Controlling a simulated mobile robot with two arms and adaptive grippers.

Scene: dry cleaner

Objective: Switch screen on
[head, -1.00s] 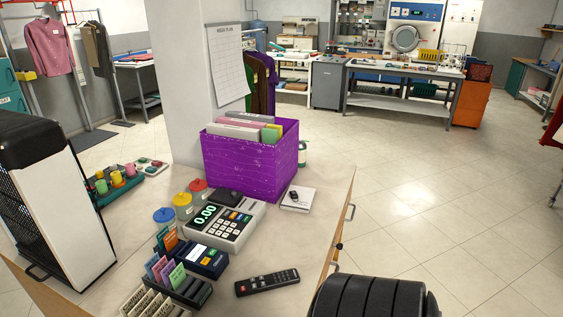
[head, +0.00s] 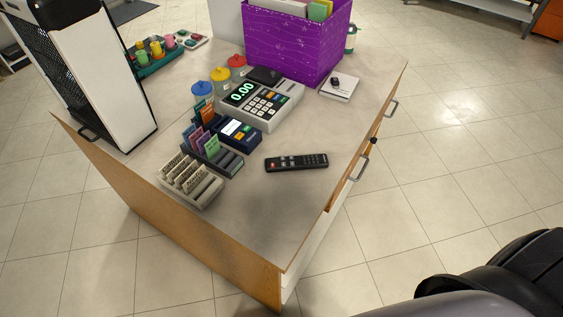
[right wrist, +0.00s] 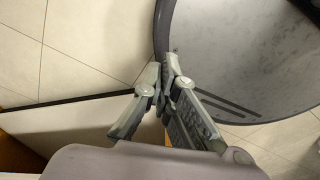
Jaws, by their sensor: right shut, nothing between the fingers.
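A black remote control (head: 296,162) with small buttons lies flat on the counter top (head: 275,215), near its right edge. No display that is clearly the task's screen shows; the cash register (head: 262,101) has a lit green 0.00 readout. My right gripper (right wrist: 167,72) shows in the right wrist view with its fingertips together and nothing between them. It is above the floor tiles and apart from the remote. In the head view the right gripper is out of sight. My left gripper is in neither view.
A card terminal (head: 234,134), card holders (head: 189,182), a purple file box (head: 298,40) and a white notepad (head: 339,86) stand on the counter. A tall white and black unit (head: 99,75) stands at the left. Drawer handles (head: 359,170) stick out on the right side. The front counter top is clear.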

